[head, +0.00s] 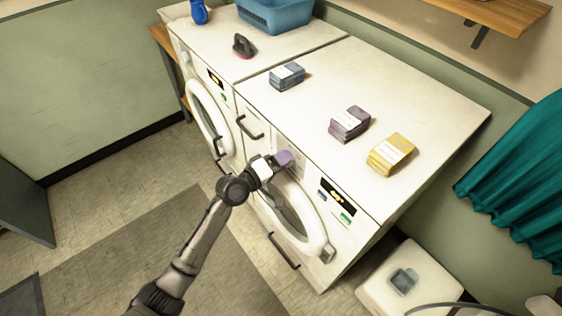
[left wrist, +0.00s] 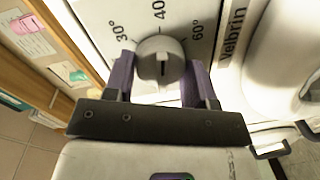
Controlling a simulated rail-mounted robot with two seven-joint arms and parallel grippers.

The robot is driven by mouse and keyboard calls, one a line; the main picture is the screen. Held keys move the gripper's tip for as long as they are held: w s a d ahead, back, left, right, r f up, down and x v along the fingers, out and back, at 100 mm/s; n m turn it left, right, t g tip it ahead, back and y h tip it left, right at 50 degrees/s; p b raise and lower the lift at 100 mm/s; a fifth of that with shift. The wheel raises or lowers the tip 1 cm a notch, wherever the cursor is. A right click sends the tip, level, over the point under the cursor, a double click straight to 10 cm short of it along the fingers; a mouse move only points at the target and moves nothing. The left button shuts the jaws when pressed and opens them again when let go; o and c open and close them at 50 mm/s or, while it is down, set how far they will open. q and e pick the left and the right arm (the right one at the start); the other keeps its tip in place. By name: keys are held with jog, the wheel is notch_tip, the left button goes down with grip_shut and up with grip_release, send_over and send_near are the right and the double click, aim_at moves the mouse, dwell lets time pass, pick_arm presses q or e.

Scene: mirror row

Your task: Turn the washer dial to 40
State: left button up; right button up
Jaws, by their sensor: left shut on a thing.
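The washer (head: 300,170) is the right one of two white front-loaders in the head view. Its dial (left wrist: 160,60) shows in the left wrist view as a round pale knob with a dark line that runs about upright, roughly in line with the 40 mark (left wrist: 158,10). The 30° mark lies left of it and the 60° mark right. My left gripper (left wrist: 160,78) has a purple finger on each side of the dial and is shut on it. In the head view my left gripper (head: 280,160) hides the dial. My right gripper is not in view.
Blue, purple and yellow stacks (head: 349,123) lie on the machine tops with a dark-handled brush-like thing (head: 243,46) and a blue basket (head: 275,14). The round door (head: 312,235) is below my gripper. A teal curtain (head: 520,180) hangs at right. Floor in front is clear.

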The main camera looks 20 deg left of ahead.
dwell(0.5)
pick_arm(q)
jog(key=o, duration=0.9)
jog(key=shift+s, duration=0.1)
jog(key=b+v, duration=0.1)
jog(key=v, duration=1.2)
jog(key=shift+s+a, duration=0.25)
jog(key=shift+m, duration=0.3)
